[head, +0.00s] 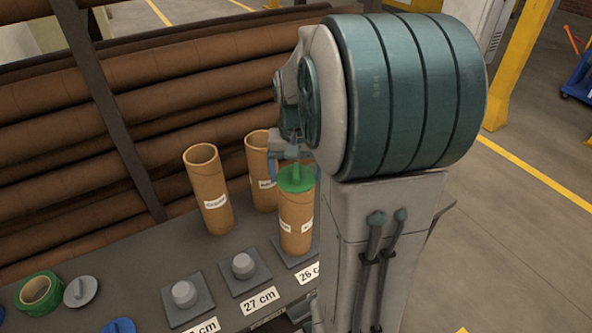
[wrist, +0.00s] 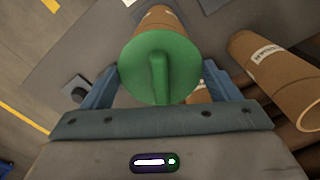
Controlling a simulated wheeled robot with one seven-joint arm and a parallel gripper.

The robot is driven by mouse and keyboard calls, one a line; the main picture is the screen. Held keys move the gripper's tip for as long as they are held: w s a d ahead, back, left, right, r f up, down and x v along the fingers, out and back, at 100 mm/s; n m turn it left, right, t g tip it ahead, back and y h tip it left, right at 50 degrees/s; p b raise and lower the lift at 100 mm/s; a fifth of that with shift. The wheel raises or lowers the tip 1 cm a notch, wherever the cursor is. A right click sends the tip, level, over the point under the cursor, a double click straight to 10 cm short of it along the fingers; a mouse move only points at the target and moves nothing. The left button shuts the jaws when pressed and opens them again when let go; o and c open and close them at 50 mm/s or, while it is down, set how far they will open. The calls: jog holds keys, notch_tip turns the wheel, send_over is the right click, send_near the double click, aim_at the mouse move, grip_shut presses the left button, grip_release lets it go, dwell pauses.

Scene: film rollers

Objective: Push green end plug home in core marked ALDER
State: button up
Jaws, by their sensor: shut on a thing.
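The green end plug (head: 297,179) is a round disc with a raised fin. It sits at the mouth of a brown cardboard core (head: 296,225) standing upright on the base by the 26 cm card; its label is too small to read. How deep the plug sits cannot be told. My gripper (head: 288,152) is above the core, pointing down, shut on the plug. In the wrist view the plug (wrist: 160,72) lies between the two blue fingers of my gripper (wrist: 160,76), with the core (wrist: 160,22) behind it, partly hidden.
Two open cores stand close by, one left (head: 208,195) and one behind (head: 262,175). Empty bases with grey knobs (head: 184,293) (head: 243,265) are to the left. A green tape roll (head: 39,292), a grey plug (head: 80,292) and a blue plug (head: 119,327) lie at the bench's left.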

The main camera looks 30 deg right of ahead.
jog(key=shift+f+b, duration=0.3)
jog(key=shift+f, duration=0.15)
dwell(0.9)
jog(key=o, duration=0.9)
jog(key=shift+r, duration=0.2)
jog(key=shift+r+p, duration=2.7)
jog(key=shift+r, duration=0.65)
